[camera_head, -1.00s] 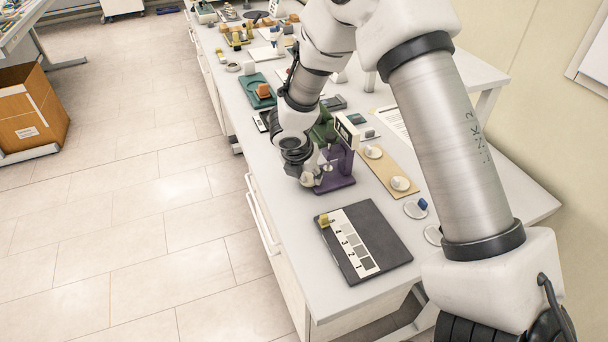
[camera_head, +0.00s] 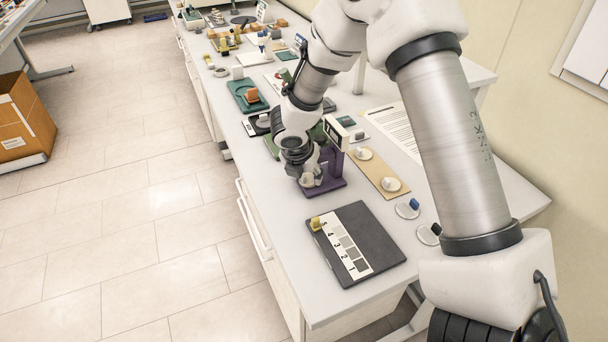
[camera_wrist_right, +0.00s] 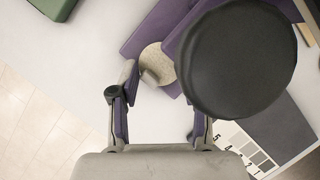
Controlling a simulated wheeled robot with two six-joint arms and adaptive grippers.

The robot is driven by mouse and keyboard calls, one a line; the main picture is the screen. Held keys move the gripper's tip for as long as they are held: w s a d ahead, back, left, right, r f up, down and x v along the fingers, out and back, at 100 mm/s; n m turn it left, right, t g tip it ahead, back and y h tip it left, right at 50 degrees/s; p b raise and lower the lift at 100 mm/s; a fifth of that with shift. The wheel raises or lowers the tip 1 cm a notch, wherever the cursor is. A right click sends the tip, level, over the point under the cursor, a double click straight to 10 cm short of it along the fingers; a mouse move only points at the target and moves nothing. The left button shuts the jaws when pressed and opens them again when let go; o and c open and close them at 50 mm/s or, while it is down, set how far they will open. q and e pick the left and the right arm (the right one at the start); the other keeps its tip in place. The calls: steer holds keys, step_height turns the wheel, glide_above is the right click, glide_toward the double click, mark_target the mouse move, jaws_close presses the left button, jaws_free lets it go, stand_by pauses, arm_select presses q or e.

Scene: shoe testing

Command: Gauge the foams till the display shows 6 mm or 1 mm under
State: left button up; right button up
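The purple gauge (camera_head: 334,160) stands on the bench. Its small display (camera_head: 336,132) is too small to read. In the right wrist view, its purple base (camera_wrist_right: 150,28) is partly covered by a large black disc (camera_wrist_right: 238,60). A round speckled beige foam (camera_wrist_right: 155,62) with a pale knob lies at the base, partly hidden. My right gripper (camera_head: 308,182) is beside the gauge; in the right wrist view it (camera_wrist_right: 160,98) is open, its fingertips near the foam, nothing visibly between them. The right fingertip is partly behind the disc. My left gripper is out of view.
A dark board (camera_head: 378,234) with a numbered strip and a yellow block (camera_head: 316,224) lies nearer. A tan board (camera_head: 376,171) with pale round pieces is to the right. Pieces with blue (camera_head: 413,204) and dark knobs sit near it. A green tray (camera_head: 240,94) lies farther back.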

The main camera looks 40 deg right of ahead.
steer(key=shift+o, duration=1.1)
steer(key=v, duration=1.2)
